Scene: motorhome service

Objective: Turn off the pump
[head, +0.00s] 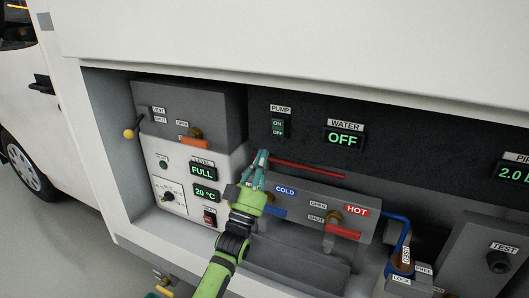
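The pump switch (278,127) is a small dark rocker marked ON above and OFF below, under a PUMP label (280,109) on the dark back panel. Which way it is pressed is too small to tell. The WATER display (343,139) to its right reads OFF in green. My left gripper (263,156) points up, just below and left of the switch in the picture, and appears apart from it. Its teal fingers come together at the tips, with nothing visible between them. My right gripper is not in view.
A grey box with an orange-handled valve (194,142) and a white panel with FULL (203,171) and 20 °C displays stand left. Below right are the COLD/HOT manifold (310,207), a red pipe (308,168) and a blue hose (398,222). The bay's upper edge overhangs.

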